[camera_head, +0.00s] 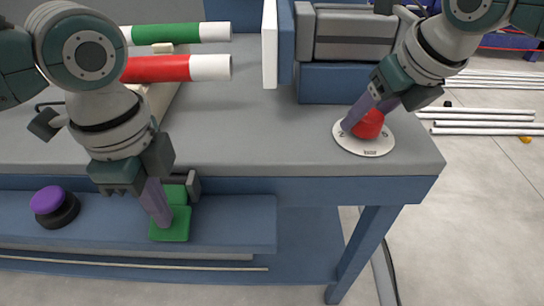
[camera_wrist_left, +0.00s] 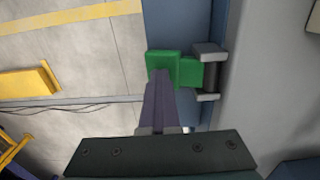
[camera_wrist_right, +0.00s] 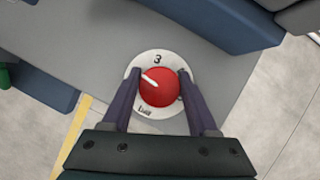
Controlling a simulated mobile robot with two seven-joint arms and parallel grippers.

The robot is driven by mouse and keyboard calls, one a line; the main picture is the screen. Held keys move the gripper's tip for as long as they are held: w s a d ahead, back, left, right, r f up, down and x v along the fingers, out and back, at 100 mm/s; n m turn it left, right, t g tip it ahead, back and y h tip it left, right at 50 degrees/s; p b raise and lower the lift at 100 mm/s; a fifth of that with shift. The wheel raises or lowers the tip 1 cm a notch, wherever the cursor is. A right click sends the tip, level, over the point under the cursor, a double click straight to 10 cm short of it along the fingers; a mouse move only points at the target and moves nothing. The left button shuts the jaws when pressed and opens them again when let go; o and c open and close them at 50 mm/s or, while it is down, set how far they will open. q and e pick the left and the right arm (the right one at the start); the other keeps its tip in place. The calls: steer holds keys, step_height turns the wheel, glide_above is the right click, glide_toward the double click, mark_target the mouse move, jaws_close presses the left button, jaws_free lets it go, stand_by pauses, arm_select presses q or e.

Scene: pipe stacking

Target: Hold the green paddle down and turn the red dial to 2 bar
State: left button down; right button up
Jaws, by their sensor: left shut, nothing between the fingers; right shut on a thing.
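The green paddle (camera_head: 176,230) sits on the blue lower ledge below the bench edge. My left gripper (camera_head: 159,218) is shut and empty, with its fingertips on or just above the paddle. The paddle also shows in the left wrist view (camera_wrist_left: 160,62), partly behind the fingers; I cannot tell how far it is pressed. The red dial (camera_head: 368,124) stands on a round white scale (camera_head: 364,149) near the bench's right corner. My right gripper (camera_wrist_right: 152,88) is shut on the dial, one finger each side. In the right wrist view the white pointer is up-left, left of the 3; the fingers hide parts of the scale.
A purple button (camera_head: 47,200) on a black base is left of the paddle. A green-and-white pipe (camera_head: 180,33) and a red-and-white pipe (camera_head: 160,68) lie at the back left. A grey-and-blue vise-like block (camera_head: 345,82) stands behind the dial. The middle of the bench top is clear.

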mark_target(371, 114)
arm_select(q)
steer(key=shift+a+f, duration=0.2)
steer(key=shift+a, duration=0.15)
arm_select(e)
steer(key=shift+d+f, duration=0.1)
steer(key=shift+d, duration=0.25)
arm_select(q)
steer(key=shift+d+r, duration=0.2)
steer(key=shift+r, duration=1.95)
arm_select(e)
steer(key=o, duration=0.8)
steer(key=shift+c, duration=0.2)
arm_select(q)
steer(key=shift+w+d, duration=0.1)
steer(key=shift+d, duration=0.1)
arm_select(e)
steer(key=o, duration=0.4)
steer(key=shift+d, duration=0.1)
steer(key=shift+o, duration=0.2)
steer(key=shift+a+r, duration=0.2)
steer(key=shift+a, duration=0.05)
steer(key=shift+r, duration=3.45)
